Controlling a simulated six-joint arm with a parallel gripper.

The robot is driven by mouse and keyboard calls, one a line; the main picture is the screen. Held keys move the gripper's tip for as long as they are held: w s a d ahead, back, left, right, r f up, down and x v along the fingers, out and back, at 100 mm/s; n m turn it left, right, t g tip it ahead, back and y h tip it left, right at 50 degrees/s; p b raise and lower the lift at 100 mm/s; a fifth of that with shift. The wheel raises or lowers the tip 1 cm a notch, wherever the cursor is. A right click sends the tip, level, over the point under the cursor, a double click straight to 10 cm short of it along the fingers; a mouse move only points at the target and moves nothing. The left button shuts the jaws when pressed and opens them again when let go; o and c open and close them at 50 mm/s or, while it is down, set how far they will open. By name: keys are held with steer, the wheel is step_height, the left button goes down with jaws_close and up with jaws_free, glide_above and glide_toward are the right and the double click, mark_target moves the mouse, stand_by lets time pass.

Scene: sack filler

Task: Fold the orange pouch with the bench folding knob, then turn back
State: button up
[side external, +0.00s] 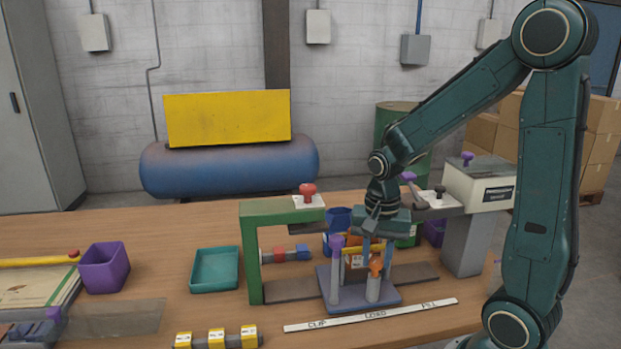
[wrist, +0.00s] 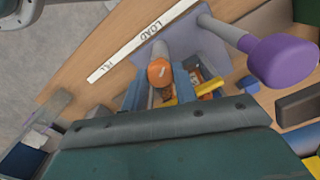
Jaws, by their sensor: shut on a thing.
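My gripper (side external: 377,258) points down over the blue-grey fixture plate (side external: 393,294). Its two blue fingers stand on either side of an orange knob (side external: 376,268) on a short grey post, and are shut on it. The wrist view shows the orange knob's round top (wrist: 158,72) between the fingers. The orange pouch (side external: 355,261), with a pale label, stands just behind the knob, by yellow bars. It is partly hidden by the fingers and posts; in the wrist view only small orange-brown parts of the pouch (wrist: 206,82) show. I cannot tell how far it is folded.
A purple-topped post (side external: 337,242) stands close left of my gripper. A green frame with a red knob (side external: 307,190) rises to the left. A grey-white machine (side external: 478,187) stands right. A teal tray (side external: 214,270) and purple bin (side external: 104,268) lie left. A labelled white strip (side external: 370,315) runs in front.

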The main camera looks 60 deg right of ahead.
mark_target(376, 261)
steer(key=m, duration=0.5)
stand_by(0.4)
steer(key=o, duration=1)
steer(key=shift+r, duration=0.1)
step_height(376, 261, up, 14)
steer(key=shift+f, duration=0.15)
stand_by(0.3)
steer(key=shift+a, duration=0.1)
